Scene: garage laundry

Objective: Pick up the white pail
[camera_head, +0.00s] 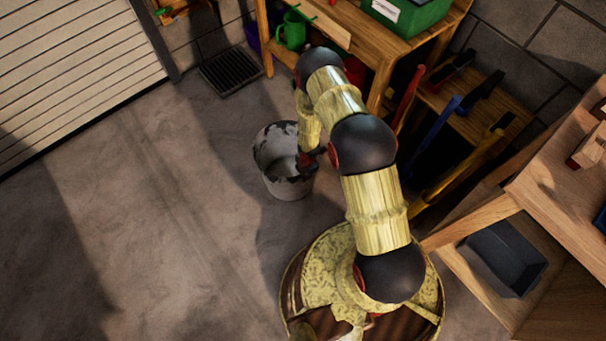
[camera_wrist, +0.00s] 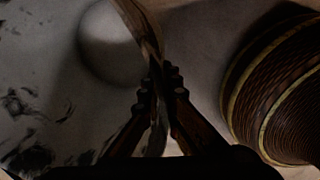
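The white pail (camera_head: 288,187) stands upright on the concrete floor, left of my arm in the head view. Its white wall has dark, worn-looking patches. My gripper (camera_head: 308,162) is at the right side of its rim, partly hidden by my arm. In the wrist view the pail's inside (camera_wrist: 60,80) fills the left, and its rim runs down between the fingers. My gripper (camera_wrist: 163,80) looks closed on that rim, one finger inside and one outside. The view is dark, so the contact is hard to make out.
A wooden bench (camera_head: 345,30) with a green watering can (camera_head: 293,30) and a green box (camera_head: 405,12) stands behind. Long-handled tools (camera_head: 460,165) and a wooden shelf with a dark bin (camera_head: 507,258) are at the right. Floor (camera_head: 150,230) left of the pail is clear.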

